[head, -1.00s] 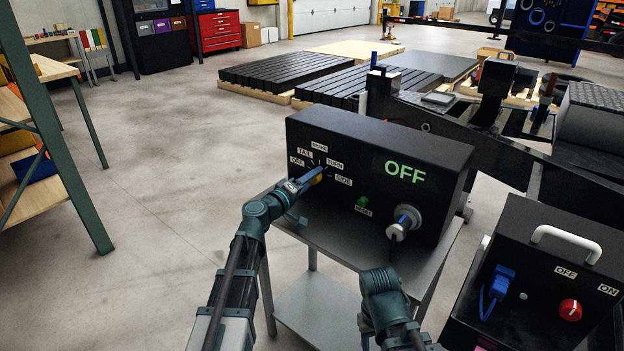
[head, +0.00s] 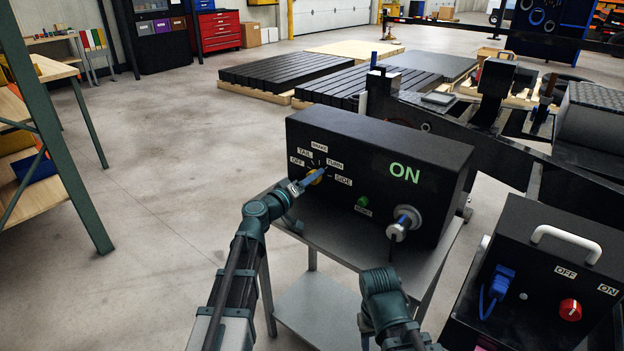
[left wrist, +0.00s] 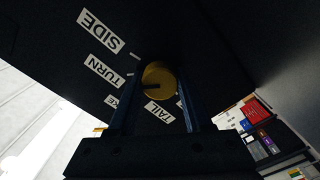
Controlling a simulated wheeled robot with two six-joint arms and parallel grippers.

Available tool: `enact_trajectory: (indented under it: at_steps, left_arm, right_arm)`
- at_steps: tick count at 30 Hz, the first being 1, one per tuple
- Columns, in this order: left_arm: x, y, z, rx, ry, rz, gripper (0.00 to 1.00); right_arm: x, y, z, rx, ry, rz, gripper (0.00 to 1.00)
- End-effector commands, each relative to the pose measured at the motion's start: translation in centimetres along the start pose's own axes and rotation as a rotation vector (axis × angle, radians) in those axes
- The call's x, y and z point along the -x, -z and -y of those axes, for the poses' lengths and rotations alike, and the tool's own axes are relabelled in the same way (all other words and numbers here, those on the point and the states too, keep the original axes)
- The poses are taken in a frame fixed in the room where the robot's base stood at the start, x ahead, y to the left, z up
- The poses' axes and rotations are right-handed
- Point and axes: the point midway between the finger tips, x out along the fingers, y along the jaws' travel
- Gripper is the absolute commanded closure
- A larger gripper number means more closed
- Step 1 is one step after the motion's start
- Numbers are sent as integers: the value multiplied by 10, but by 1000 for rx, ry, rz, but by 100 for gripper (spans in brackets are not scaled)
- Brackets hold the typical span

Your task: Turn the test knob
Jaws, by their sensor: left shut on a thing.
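The test knob (head: 315,177) is yellow and sits on the front of a black test box (head: 345,140), amid labels OFF, TAIL, BRAKE, TURN and SIDE. My left gripper (head: 303,185) is shut on it. In the left wrist view the knob (left wrist: 158,78) lies between the two fingertips of my left gripper (left wrist: 158,92); a dark mark shows on its face, but which label it points to is unclear. The green display (head: 405,174) reads ON.
A green RESET button (head: 363,201) and a silver socket with a plug (head: 405,222) are on the box front. The box stands on a grey metal cart (head: 345,244). A second black box with a red knob (head: 570,309) stands at right. Floor at left is clear.

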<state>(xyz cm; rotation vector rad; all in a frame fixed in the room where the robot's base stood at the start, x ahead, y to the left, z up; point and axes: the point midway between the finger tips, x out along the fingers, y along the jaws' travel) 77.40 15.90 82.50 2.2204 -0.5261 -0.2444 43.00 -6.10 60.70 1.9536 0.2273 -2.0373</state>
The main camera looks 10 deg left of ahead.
Motion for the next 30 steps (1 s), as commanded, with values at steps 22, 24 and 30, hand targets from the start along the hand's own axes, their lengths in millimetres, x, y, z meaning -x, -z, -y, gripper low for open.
enact_trajectory:
  at_steps: [22, 24, 30]
  left_arm:
    - [21, -1, -1, 0, 1, 0, 20]
    - [36, -2, -1, 0, 1, -1, 20]
    - [81, -2, -1, 0, 2, -1, 20]
  right_arm:
    - [0, 0, 0, 0, 0, 0, 50]
    - [0, 0, 0, 0, 0, 0, 50]
    - [0, 0, 0, 0, 0, 0, 50]
